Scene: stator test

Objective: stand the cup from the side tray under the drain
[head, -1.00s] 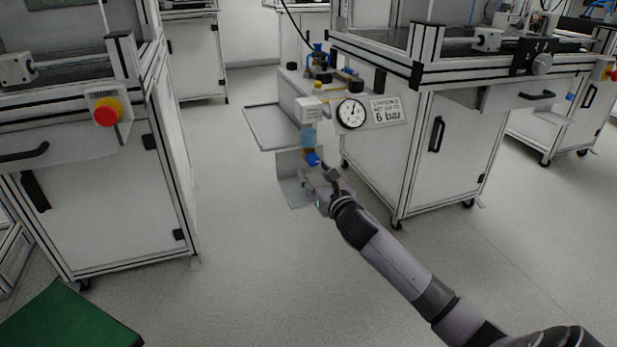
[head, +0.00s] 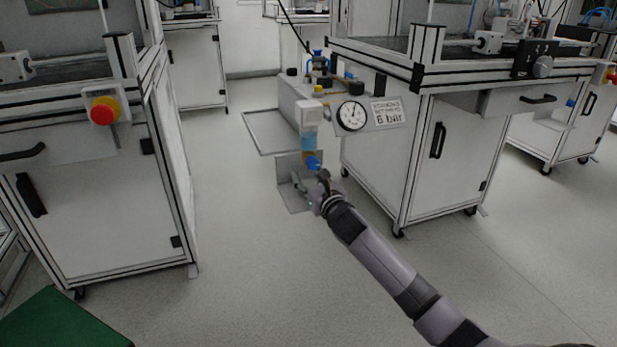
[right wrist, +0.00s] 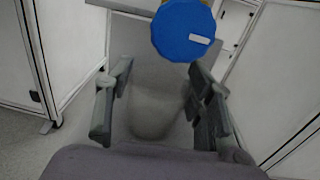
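The filter unit's clear bowl (head: 308,142) hangs beside the gauge, with the blue drain knob (head: 313,163) at its bottom. The blue knob also fills the upper middle of the right wrist view (right wrist: 183,30). Below it is a grey bracket shelf (head: 290,197). My right gripper (head: 312,190) is at this shelf, just under the drain. Its fingers are spread in the right wrist view (right wrist: 158,100). A faint, greyish, cup-like shape (right wrist: 152,118) stands between them, with apparent gaps at both sides. The cup is not clear in the head view. My left gripper is out of view.
The side tray (head: 262,148) left of the unit looks empty. A round gauge (head: 351,116) and a pressure label sit right of the bowl. A white cabinet (head: 425,165) stands close on the right.

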